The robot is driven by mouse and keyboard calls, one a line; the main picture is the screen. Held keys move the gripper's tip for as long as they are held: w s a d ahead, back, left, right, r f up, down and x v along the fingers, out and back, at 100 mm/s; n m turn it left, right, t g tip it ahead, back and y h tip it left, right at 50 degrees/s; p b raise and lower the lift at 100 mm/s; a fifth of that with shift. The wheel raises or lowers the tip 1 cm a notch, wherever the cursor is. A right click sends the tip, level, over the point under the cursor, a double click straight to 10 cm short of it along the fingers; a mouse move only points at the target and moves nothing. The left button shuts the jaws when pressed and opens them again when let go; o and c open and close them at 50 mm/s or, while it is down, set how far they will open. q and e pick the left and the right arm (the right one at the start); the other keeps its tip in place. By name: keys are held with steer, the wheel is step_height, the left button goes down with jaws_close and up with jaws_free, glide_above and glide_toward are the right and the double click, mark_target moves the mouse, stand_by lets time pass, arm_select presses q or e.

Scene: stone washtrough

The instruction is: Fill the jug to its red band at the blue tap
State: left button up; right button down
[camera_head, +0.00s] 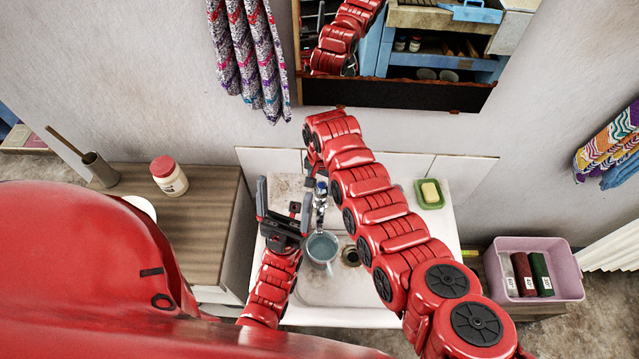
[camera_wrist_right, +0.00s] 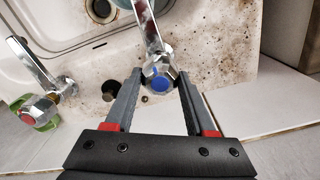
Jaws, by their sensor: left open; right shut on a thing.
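The jug (camera_head: 322,249) stands in the washtrough (camera_head: 340,292) under the spout of the blue tap (camera_head: 321,193). Its inside looks grey-blue, but I cannot tell the water level, and no red band shows. In the right wrist view the blue tap's knob (camera_wrist_right: 160,78) sits between the fingers of my right gripper (camera_wrist_right: 156,98), which is shut on it. A sliver of the jug (camera_wrist_right: 128,3) shows at the top edge there. My left gripper (camera_head: 284,207) is open and empty, just left of the tap and the jug. I cannot see whether water runs.
A second tap with a red-marked knob (camera_wrist_right: 38,108) stands beside the blue one. The drain (camera_head: 350,256) is right of the jug. A green soap dish (camera_head: 429,204) sits on the right rim. A red-lidded jar (camera_head: 169,177) stands on the left counter (camera_head: 205,215). A pink crate (camera_head: 570,289) is at right.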

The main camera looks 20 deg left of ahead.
mark_target(321, 185)
steer(key=shift+f+n+b, duration=0.15)
steer(key=shift+n+b, duration=0.55)
steer(key=shift+n, duration=0.2)
steer(key=shift+a+r+n, duration=0.1)
steer(key=shift+r+n, duration=0.1)
steer(key=shift+n, duration=0.5)
steer(key=shift+c, duration=1.2)
jaws_free()
steer(key=shift+r+b, duration=0.1)
steer(key=shift+b, duration=0.2)
step_height(321, 185, up, 8)
steer(key=b, duration=0.2)
steer(key=shift+w+f+b, duration=0.1)
steer(key=shift+f+b, duration=0.15)
steer(key=shift+b, duration=0.15)
step_height(321, 185, up, 10)
